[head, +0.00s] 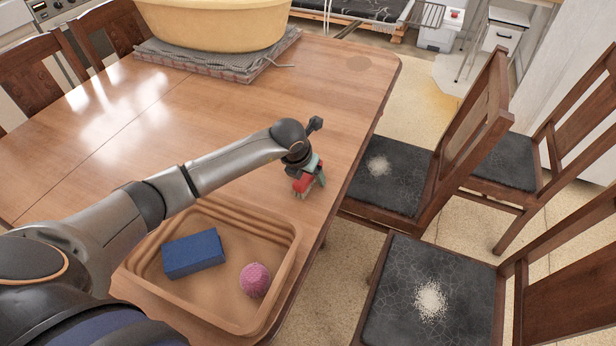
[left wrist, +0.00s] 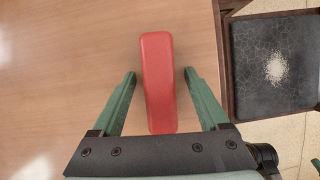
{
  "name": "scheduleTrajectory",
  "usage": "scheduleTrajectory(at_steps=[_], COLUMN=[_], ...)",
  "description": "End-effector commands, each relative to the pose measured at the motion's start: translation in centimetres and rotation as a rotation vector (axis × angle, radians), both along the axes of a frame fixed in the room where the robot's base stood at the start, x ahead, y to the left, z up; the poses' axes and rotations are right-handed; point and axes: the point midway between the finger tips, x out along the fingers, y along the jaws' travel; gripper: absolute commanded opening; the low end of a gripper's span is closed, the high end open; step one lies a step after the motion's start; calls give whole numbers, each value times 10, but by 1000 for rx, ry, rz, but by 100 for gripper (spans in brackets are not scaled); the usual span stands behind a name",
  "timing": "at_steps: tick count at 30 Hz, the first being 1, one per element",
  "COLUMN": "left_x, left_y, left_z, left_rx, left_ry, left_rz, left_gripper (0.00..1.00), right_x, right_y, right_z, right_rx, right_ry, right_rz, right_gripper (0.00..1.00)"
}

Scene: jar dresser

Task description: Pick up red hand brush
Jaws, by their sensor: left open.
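The red hand brush (head: 301,186) is at the right part of the wooden table, partly hidden by my left gripper in the head view. In the left wrist view the brush (left wrist: 158,82) shows as a long red block with rounded ends. My left gripper (head: 313,178) is over the brush. Its green fingers (left wrist: 160,76) are open, one on each side of the brush, with a visible gap on both sides. My right gripper is not in view.
A brown tray (head: 273,222) holding a blue box (head: 193,254) and a pink ball (head: 255,280) sits nearer me on the table (head: 235,110). A yellow tub (head: 215,25) on a folded cloth (head: 262,66) stands at the back. Chairs (head: 395,175) line the right edge.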

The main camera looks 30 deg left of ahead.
Motion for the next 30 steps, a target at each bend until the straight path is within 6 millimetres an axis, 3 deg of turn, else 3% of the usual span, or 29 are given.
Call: scheduleTrajectory(at_steps=[11,30], left_x=[0,0], left_y=[0,0], left_z=[-1,-1], left_rx=[0,0], left_ry=[-1,0], left_rz=[0,0], left_gripper=[78,6], right_x=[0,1], right_y=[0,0], right_z=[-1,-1], right_rx=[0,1], right_ry=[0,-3], right_rz=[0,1], right_gripper=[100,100])
